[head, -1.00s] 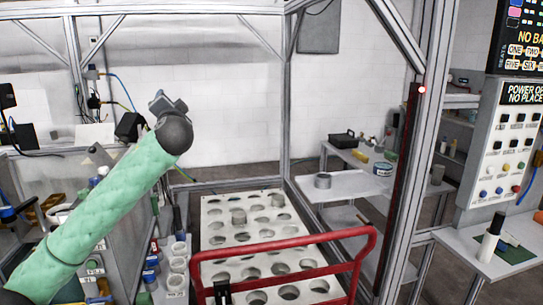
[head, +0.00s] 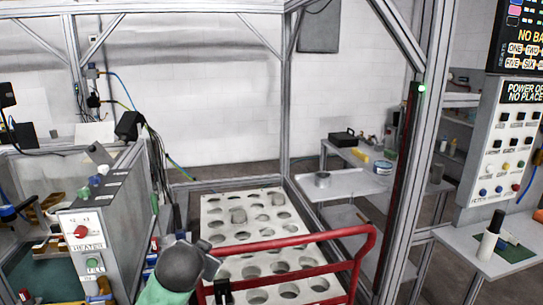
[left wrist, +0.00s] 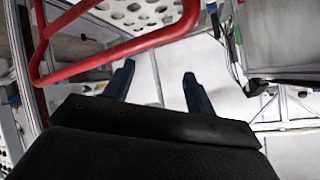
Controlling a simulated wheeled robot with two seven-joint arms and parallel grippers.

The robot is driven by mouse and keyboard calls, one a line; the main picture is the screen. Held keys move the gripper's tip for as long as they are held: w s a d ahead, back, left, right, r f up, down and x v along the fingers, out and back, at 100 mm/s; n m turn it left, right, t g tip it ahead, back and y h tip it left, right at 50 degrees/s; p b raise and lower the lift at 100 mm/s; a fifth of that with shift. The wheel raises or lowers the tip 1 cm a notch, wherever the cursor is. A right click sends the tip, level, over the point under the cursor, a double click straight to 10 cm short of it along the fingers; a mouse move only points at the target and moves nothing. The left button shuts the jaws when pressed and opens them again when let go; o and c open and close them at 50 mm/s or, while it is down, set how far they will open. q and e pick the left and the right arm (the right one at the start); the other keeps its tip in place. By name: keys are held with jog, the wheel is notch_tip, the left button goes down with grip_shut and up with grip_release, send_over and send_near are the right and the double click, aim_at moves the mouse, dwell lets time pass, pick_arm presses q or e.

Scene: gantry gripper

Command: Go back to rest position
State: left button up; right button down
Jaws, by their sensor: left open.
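In the left wrist view my left gripper (left wrist: 160,70) is open. Its two dark fingers stand well apart with nothing between them. Below and beyond them lies a pale surface, and a red rail (left wrist: 120,48) runs close by at the upper left. In the head view only a dark rounded joint and a bit of the green sleeve of my left arm show at the bottom, left of the red rail. I cannot make out the fingers there. My right gripper is in neither view.
A grey heater cabinet (head: 85,229) is at the left. A metal frame post (head: 424,150) and a button panel (head: 498,140) are at the right.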

pick_arm(q)
jog(key=s+d+f+n+g+h, duration=0.1)
jog(key=s+f+g, duration=0.8)
jog(key=s+f, duration=2.4)
jog(key=s+d+n, duration=0.1)
jog(key=s+n, duration=0.1)
jog(key=s, duration=0.2)
jog(key=shift+d+h, duration=0.3)
jog(key=shift+d, duration=0.1)
jog(key=shift+s, duration=0.1)
